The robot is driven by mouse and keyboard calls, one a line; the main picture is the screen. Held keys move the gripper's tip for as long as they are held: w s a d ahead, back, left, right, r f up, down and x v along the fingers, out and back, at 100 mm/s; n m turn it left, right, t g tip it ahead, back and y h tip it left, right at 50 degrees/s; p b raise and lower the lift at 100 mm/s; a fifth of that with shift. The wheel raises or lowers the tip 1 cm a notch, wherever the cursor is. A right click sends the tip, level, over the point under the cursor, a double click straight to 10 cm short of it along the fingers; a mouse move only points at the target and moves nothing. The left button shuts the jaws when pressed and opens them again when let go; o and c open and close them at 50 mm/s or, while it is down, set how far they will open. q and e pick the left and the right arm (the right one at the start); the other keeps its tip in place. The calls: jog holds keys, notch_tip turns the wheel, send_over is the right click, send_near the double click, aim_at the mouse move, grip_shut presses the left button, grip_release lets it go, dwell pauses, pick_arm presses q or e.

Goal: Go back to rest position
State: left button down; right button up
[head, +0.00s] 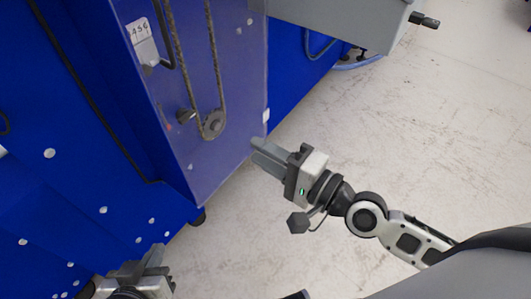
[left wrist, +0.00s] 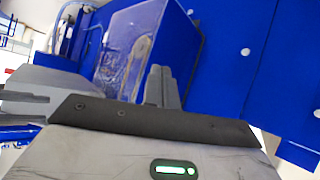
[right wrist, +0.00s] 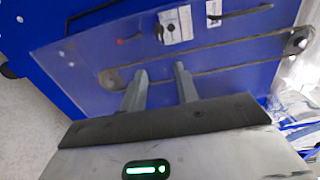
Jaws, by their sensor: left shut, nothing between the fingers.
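My left gripper (head: 156,256) is at the bottom left of the head view, close to the blue machine's lower edge. In the left wrist view its two fingers (left wrist: 162,82) lie side by side, shut and empty. My right gripper (head: 262,152) reaches in from the right in the head view, with its fingers beside the lower corner of the machine's clear guard. In the right wrist view its fingers (right wrist: 157,85) stand apart with nothing between them. Whether they touch the guard cannot be told.
The blue machine (head: 60,200) fills the left side, with a clear guard (head: 240,80) over a belt and pulley (head: 213,124). A grey box-like part (head: 335,22) juts out at the top, with a black knob (head: 424,19). The pale floor (head: 440,120) on the right is clear.

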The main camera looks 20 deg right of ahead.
pick_arm(q)
jog(key=shift+f, duration=0.1)
jog(key=shift+w+a+r+p, duration=0.1)
jog(key=shift+r+p, duration=0.2)
jog(key=shift+p, duration=0.45)
pick_arm(e)
jog(key=s+d+f+n+g+h, duration=0.1)
jog(key=s+f+n+g+h, duration=0.1)
jog(key=f+n, duration=0.4)
jog(key=s+d+f+n+g+h, duration=0.1)
jog(key=s+f+n+g+h, duration=0.1)
jog(key=s+f+n+h, duration=0.2)
notch_tip(320, 180, down, 3)
jog(key=n+h, duration=0.1)
jog(key=n, duration=0.2)
jog(key=shift+s+d, duration=0.3)
jog(key=shift+d, duration=0.1)
